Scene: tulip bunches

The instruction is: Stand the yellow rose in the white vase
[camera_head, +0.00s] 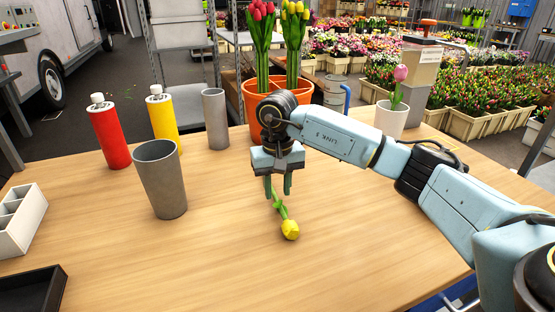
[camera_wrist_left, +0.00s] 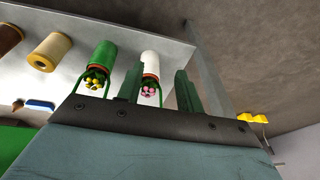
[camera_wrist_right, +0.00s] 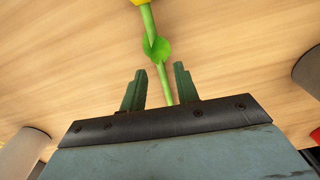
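The yellow rose (camera_head: 290,230) lies on the wooden table, its bloom toward the front and its green stem running back under my right gripper (camera_head: 279,188). In the right wrist view the stem (camera_wrist_right: 157,62) passes between the two fingers of my right gripper (camera_wrist_right: 158,88); they stand apart with gaps on both sides. The white vase (camera_head: 391,122) stands upright at the table's back right with a pink tulip (camera_head: 398,85) in it. My left gripper (camera_wrist_left: 158,90) shows only in the left wrist view, open and empty, away from the rose.
A tall grey vase (camera_head: 160,180) and a smaller grey one (camera_head: 215,119) stand left of the rose. A red bottle (camera_head: 110,135), a yellow bottle (camera_head: 163,118) and an orange pot (camera_head: 310,98) of tulips stand behind. A white divided box (camera_head: 18,222) and black tray (camera_head: 30,292) are at left.

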